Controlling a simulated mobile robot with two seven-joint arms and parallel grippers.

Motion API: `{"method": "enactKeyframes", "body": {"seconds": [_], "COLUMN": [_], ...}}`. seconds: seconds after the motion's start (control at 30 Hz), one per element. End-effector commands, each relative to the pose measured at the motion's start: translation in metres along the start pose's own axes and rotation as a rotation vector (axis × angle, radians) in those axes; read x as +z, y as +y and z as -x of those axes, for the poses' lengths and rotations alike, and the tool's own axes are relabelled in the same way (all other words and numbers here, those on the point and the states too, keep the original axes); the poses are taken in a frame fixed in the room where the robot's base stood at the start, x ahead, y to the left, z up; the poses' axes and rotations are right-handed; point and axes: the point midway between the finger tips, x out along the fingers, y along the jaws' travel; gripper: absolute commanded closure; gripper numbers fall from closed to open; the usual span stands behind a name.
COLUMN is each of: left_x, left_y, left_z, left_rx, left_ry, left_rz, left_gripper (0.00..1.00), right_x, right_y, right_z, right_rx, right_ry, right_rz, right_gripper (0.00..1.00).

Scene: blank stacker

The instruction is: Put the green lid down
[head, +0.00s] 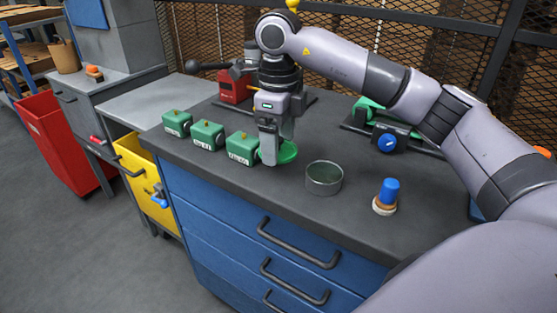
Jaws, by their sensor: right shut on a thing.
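The green lid (287,153) is a shallow green disc at the middle of the dark worktop. My right gripper (272,158) points down over it and is shut on its left part. The lid is at or just above the worktop; I cannot tell whether it touches. The gripper's fingers hide part of the lid. A round grey open tin (324,178) stands to the right of the lid, apart from it. My left gripper is not in view.
Several green blocks with labels and yellow knobs (208,134) stand left of the gripper. A blue-topped piece (389,192) stands at the right. A red device (235,86) and a green machine with a blue dial (386,143) stand behind.

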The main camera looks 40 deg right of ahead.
Motion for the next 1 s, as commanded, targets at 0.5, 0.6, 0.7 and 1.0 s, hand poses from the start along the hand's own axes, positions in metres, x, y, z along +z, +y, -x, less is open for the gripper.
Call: {"method": "enactKeyframes", "body": {"seconds": [0.5,0.6,0.7,1.0], "left_x": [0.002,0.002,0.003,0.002], "left_y": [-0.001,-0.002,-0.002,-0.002], "left_z": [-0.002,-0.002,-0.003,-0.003], "left_rx": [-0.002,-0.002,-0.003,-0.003], "left_ry": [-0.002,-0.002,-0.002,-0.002], "left_rz": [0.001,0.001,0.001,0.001], "left_gripper": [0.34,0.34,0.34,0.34], "right_x": [0.0,0.0,0.0,0.0], "right_y": [0.0,0.0,0.0,0.0], "right_z": [-0.045,-0.045,-0.047,-0.048], "right_rx": [0.0,0.0,0.0,0.0], "right_ry": [-0.002,-0.001,-0.001,-0.001], "right_rz": [0.001,0.001,0.001,0.002], "right_gripper": [0.48,0.48,0.48,0.0]}}
